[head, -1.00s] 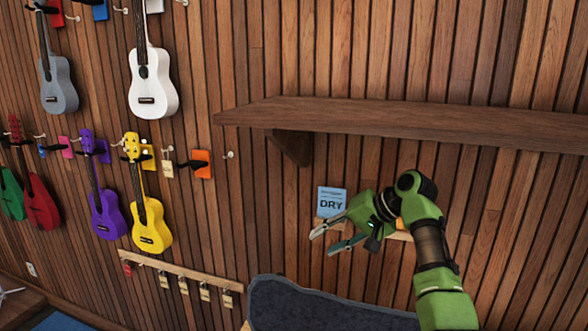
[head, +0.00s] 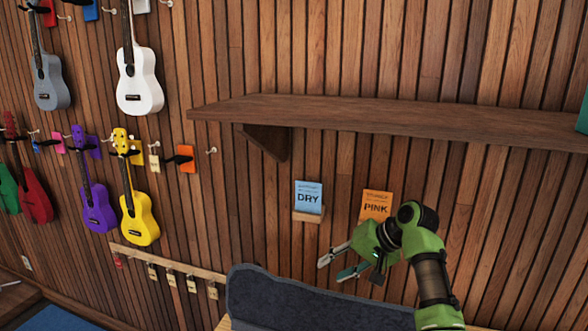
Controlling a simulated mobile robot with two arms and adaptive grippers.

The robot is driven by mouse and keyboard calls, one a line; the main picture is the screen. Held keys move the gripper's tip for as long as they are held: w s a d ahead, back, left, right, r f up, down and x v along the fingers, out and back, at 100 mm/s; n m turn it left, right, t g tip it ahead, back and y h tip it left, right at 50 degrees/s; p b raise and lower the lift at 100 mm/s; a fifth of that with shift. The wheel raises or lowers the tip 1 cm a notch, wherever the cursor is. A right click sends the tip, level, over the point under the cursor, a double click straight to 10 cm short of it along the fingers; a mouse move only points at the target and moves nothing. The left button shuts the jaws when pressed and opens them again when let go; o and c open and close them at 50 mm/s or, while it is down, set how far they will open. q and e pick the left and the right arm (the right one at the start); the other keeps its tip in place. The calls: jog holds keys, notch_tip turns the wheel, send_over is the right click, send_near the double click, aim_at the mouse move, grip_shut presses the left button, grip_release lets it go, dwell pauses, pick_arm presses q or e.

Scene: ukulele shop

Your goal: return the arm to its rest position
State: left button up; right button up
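My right gripper (head: 332,266) is at the lower right of the head view, on a green arm that comes up from the bottom edge. Its two fingers are spread apart with nothing between them. It is in front of the wooden wall, below the blue DRY card and over the dark grey mat. My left gripper is not in view.
A blue DRY card (head: 309,197) and an orange PINK card (head: 376,206) stand on the wall near my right arm. A brown shelf (head: 400,117) juts out above. Several ukuleles, including a yellow one (head: 139,218), hang at left.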

jog(key=s+d+f+h, duration=0.1)
jog(key=s+d+f, duration=0.1)
jog(key=s+f, duration=0.5)
jog(key=s+d+f+n+h, duration=0.1)
jog(key=s+d+f, duration=0.2)
jog(key=s+f, duration=0.3)
jog(key=s+d+f+h, duration=0.2)
jog(key=s+f, duration=0.5)
jog(key=f, duration=0.1)
jog(key=shift+s+d+f+n+g, duration=0.3)
jog(key=shift+s+d+f+n, duration=0.05)
jog(key=shift+d+f+n, duration=0.05)
jog(key=s+d+n+h, duration=0.3)
jog(key=s, duration=2.1)
jog(key=s+f+g+b, duration=0.25)
jog(key=f+b, duration=0.55)
jog(key=f, duration=2.8)
pick_arm(q)
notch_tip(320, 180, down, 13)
jog(key=b, duration=0.5)
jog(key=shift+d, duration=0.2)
pick_arm(e)
jog(key=s+d+f, duration=0.2)
jog(key=s+f, duration=1.4)
jog(key=f, duration=0.3)
jog(key=shift+s+d, duration=0.3)
jog(key=shift+s, duration=0.1)
